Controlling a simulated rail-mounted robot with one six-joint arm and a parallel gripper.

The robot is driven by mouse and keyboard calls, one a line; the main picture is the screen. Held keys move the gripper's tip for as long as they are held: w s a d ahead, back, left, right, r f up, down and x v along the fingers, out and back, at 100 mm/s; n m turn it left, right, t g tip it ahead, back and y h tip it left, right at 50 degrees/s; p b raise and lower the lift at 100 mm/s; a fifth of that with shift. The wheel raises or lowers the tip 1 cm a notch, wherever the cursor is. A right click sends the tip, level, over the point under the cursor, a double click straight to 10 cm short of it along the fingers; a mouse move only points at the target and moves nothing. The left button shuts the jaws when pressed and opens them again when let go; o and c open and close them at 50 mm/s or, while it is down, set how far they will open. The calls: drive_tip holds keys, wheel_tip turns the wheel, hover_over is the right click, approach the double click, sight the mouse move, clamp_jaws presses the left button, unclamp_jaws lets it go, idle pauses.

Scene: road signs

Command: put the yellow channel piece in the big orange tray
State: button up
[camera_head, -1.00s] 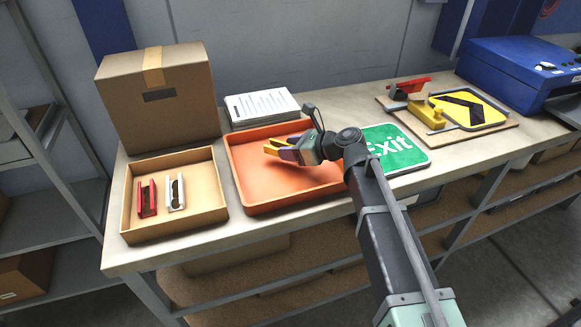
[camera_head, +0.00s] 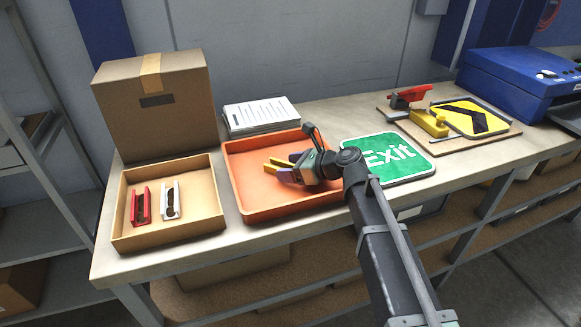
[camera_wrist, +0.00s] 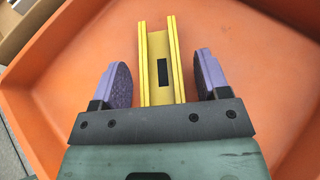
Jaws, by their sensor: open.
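The yellow channel piece (camera_head: 272,169) is over the floor of the big orange tray (camera_head: 262,205). In the wrist view the yellow channel piece (camera_wrist: 161,55) lies lengthwise between the two purple fingers of my gripper (camera_wrist: 163,80), with a gap on each side. It has two raised walls and a dark slot in its floor. My gripper (camera_head: 291,167) is open inside the tray's outline, low over it. The near end of the piece is hidden by the gripper's body. The tray's orange floor (camera_wrist: 70,70) fills most of the wrist view.
A cardboard tray (camera_head: 198,232) at left holds a red channel piece (camera_head: 141,206) and a white one (camera_head: 171,200). A paper stack (camera_head: 261,113) lies behind the orange tray. A green Exit sign (camera_head: 400,165) is to its right, then a board with a yellow sign (camera_head: 468,118).

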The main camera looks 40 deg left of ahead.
drive_tip(key=shift+d+r, duration=0.2)
drive_tip(key=shift+r, duration=0.15)
drive_tip(key=p+v, duration=0.4)
drive_tip(key=v, duration=0.7)
drive_tip(key=shift+w+p, duration=0.1)
drive_tip(key=shift+p, duration=0.25)
drive_tip(key=shift+w+d, duration=0.1)
drive_tip(key=shift+d, duration=0.2)
